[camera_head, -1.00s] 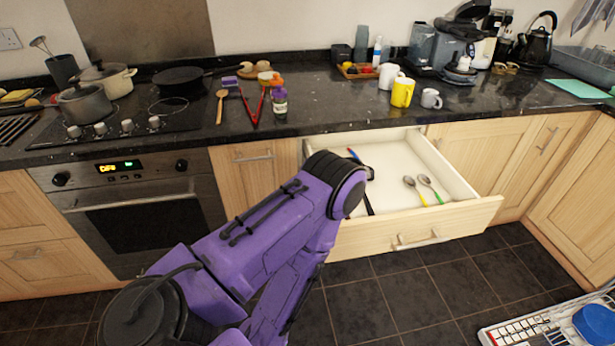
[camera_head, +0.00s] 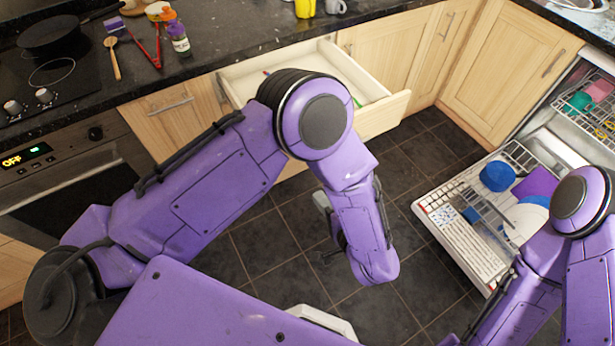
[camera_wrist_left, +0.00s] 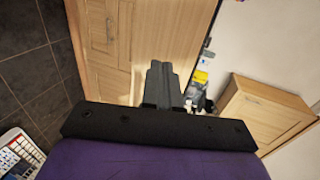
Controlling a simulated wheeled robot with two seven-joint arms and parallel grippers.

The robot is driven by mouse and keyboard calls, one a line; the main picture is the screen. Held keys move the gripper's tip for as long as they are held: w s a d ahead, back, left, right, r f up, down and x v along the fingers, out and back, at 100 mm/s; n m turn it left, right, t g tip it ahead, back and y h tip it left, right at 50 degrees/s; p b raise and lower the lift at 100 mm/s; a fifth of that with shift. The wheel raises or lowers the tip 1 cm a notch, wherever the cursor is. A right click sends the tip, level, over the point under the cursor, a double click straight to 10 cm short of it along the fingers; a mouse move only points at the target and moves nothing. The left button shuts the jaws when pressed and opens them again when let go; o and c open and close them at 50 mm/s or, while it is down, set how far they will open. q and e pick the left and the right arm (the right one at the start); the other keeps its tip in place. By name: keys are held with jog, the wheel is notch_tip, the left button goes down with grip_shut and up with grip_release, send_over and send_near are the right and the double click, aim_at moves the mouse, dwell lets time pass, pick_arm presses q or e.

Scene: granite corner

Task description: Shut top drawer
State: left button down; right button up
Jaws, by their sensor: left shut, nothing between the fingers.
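The top drawer (camera_head: 385,114) stands pulled out below the counter in the head view. Its pale wooden front and white inside show to the right of my left arm, which hides much of the rest. A bit of green utensil handle (camera_head: 357,103) shows inside. My left gripper (camera_head: 328,235) is partly hidden behind its forearm, low in front of the drawer and apart from it as far as I can see. In the left wrist view the left gripper (camera_wrist_left: 158,66) is shut and empty, with wooden cabinet fronts beyond. My right arm shows at the right; its gripper is out of view.
An open dishwasher rack (camera_head: 465,235) with dishes, including a blue bowl (camera_head: 497,176), stands out at the right. The oven (camera_head: 75,190) is at the left. A bottle (camera_head: 179,40) and red tongs (camera_head: 145,45) lie or stand on the counter. Dark tiled floor is clear between.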

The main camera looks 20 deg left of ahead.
pick_arm(q)
jog(key=r+p+x, duration=0.1)
jog(key=p+x, duration=0.2)
jog(key=x, duration=1)
jog(key=shift+a+p, duration=0.2)
jog(key=shift+p, duration=0.1)
jog(key=shift+w, duration=0.2)
